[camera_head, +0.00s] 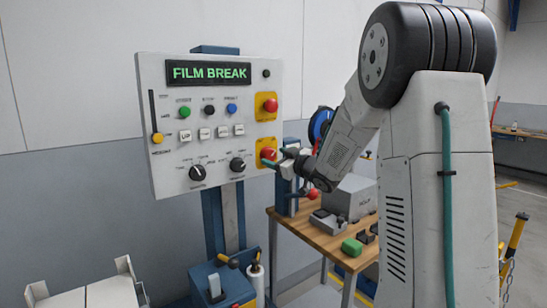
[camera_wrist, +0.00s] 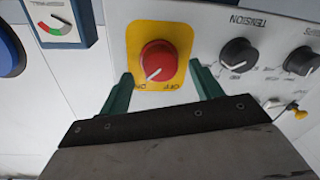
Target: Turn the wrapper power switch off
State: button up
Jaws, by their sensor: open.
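The control panel (camera_head: 215,125) stands upright on a blue post. Its lower right yellow plate carries a red rotary knob (camera_head: 268,153), which seems to be the power switch. In the wrist view the red knob (camera_wrist: 158,60) sits on its yellow plate (camera_wrist: 140,32), with small upside-down ON and OFF lettering at the plate's lower edge. A white mark on the knob points down-left, toward the ON lettering. My gripper (camera_head: 275,158) is at the panel's lower right. In the wrist view its teal fingers (camera_wrist: 160,76) are open, one on each side of the knob and apart from it.
A second yellow plate with a red button (camera_head: 270,105) is above the knob. The display (camera_head: 208,73) reads FILM BREAK. Black dials, including TENSION (camera_wrist: 238,55), are nearby.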

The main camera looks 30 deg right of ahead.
aim_at(269, 155)
jog(key=shift+w+a, duration=0.15)
jog(key=shift+w, duration=0.85)
jog(key=c, duration=1)
jog(key=shift+n, duration=0.4)
jog(key=n, duration=0.3)
jog(key=shift+a+r+n, duration=0.1)
jog(key=shift+n, duration=0.3)
jog(key=n, duration=0.4)
jog(key=shift+a+g, duration=0.1)
jog(key=shift+g, duration=0.2)
jog(key=n+h, duration=0.1)
jog(key=n, duration=0.7)
jog(key=shift+a+h, duration=0.1)
jog(key=shift+h, duration=0.2)
jog(key=shift+n, duration=0.3)
